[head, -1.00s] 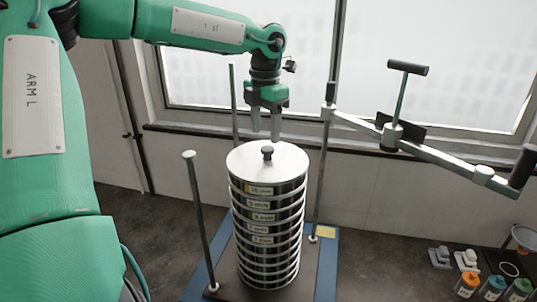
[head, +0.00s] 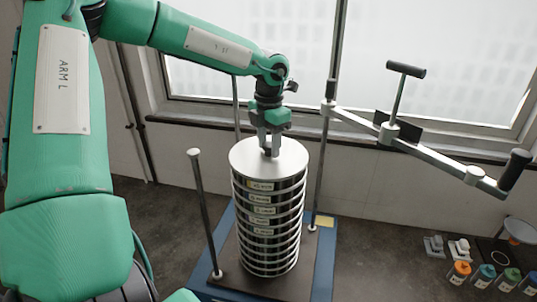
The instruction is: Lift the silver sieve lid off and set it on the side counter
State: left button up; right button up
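The silver sieve lid (head: 248,161) is a flat round disc. It sits level on top of a tall stack of sieves (head: 268,225) with labels down the front. My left gripper (head: 270,151) points down over the lid's middle, its fingertips at the small knob. The fingers mostly cover the knob, so I cannot tell whether they are clamped on it or only around it. The lid shows no gap from the stack. My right gripper is out of view.
The stack stands on a blue-edged shaker base (head: 322,262), with upright rods (head: 203,215) around it. A clamp bar with handles (head: 440,160) hangs swung out to the right. Several colour-capped jars (head: 484,275) stand at lower right.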

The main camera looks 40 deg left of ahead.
pick_arm(q)
jog(key=c, duration=0.7)
jog(key=shift+c, duration=0.2)
jog(key=shift+w+r, duration=0.1)
jog(key=shift+r, duration=0.05)
